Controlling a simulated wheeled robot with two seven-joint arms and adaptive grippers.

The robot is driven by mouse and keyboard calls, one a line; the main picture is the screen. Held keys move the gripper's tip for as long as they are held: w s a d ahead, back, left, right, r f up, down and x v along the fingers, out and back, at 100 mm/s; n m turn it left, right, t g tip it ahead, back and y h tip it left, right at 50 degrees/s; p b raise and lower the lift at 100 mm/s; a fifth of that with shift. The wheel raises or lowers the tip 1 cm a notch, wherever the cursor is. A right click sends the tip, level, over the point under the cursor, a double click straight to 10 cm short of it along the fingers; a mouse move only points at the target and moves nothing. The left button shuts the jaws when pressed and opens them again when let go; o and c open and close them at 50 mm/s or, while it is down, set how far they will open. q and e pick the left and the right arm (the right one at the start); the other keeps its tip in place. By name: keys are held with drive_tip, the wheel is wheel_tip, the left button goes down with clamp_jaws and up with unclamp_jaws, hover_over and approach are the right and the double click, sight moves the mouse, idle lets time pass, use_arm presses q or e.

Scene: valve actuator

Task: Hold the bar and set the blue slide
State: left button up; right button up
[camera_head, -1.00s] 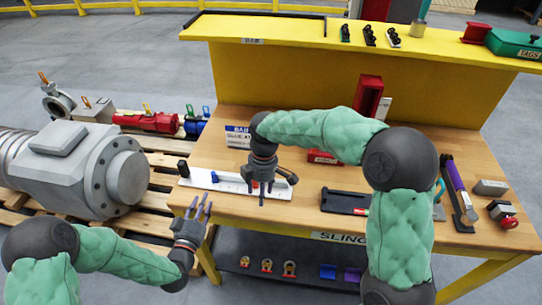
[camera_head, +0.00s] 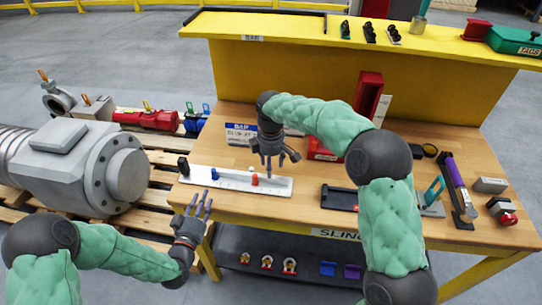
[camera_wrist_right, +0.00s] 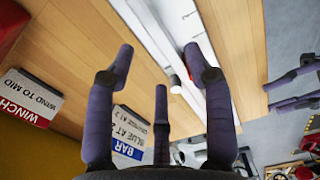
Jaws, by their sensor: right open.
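The long white bar (camera_head: 225,180) lies on the left front of the wooden table, with a scale along it. The small blue slide (camera_head: 215,174) sits left of its middle, and a red piece (camera_head: 255,180) sits farther right. My right gripper (camera_head: 270,172) is open and empty above the right part of the bar. In the right wrist view the bar (camera_wrist_right: 165,45) runs beyond the spread fingers (camera_wrist_right: 165,75); the blue slide cannot be made out there. My left gripper (camera_head: 197,203) is open and empty, in front of the table's left edge.
A bar sign (camera_head: 240,133) stands behind the bar, and a black block (camera_head: 183,167) is by its left end. A red upright box (camera_head: 368,95) and a black tray (camera_head: 340,198) are to the right. A grey machine (camera_head: 85,165) rests on pallets at left.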

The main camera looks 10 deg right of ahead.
drive_tip(key=shift+f, duration=2.95)
